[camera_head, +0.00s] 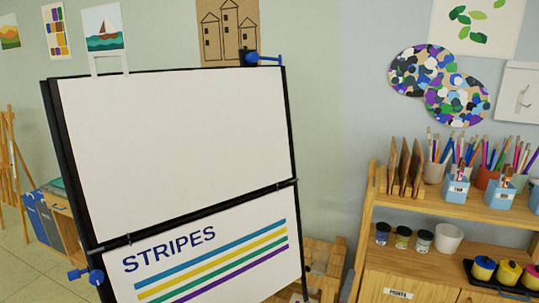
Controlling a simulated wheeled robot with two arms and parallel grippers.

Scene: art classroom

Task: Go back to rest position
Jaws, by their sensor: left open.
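Neither of my grippers can be made out in the head view, and no arm of mine shows. I face a tilted black-framed easel (292,130) at the left and centre. Its upper panel (180,140) is blank white. A blue knob (85,274) sits at the lower left of the frame and another blue knob (262,58) at the top right. A white bracket (110,58) stands at the top edge, below a sailboat picture (103,28).
A wooden shelf (410,213) at the right holds brush cups (457,187), small jars (403,237), a white pot (448,238) and a black tray of paint pots (483,268). A wooden easel (12,160) and blue box (45,220) stand at the left, with some bare floor (20,270).

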